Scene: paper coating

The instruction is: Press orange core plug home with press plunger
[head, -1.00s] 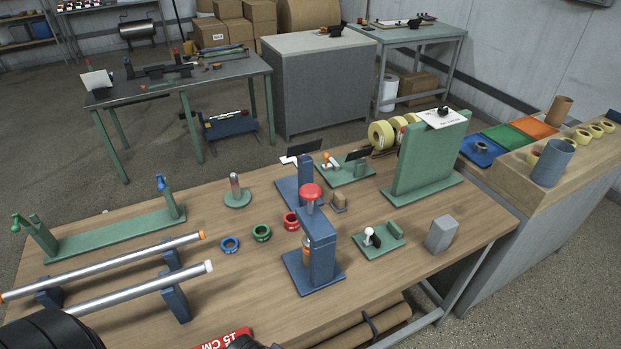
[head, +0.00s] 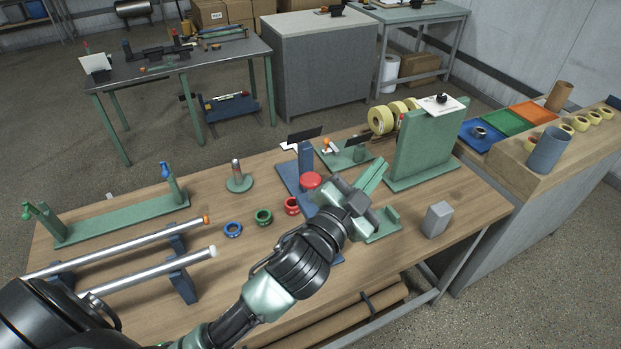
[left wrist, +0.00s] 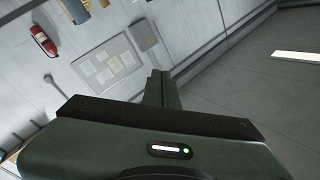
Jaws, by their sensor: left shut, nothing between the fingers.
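My left arm covers most of the press's front and lower part. My right gripper is out of view.
Blue (head: 233,230), green (head: 264,216) and red (head: 292,206) rings lie left of the press. A tall green stand (head: 425,150) and a grey block (head: 437,220) stand to the right. Two metal rollers (head: 150,271) rest on supports at the left.

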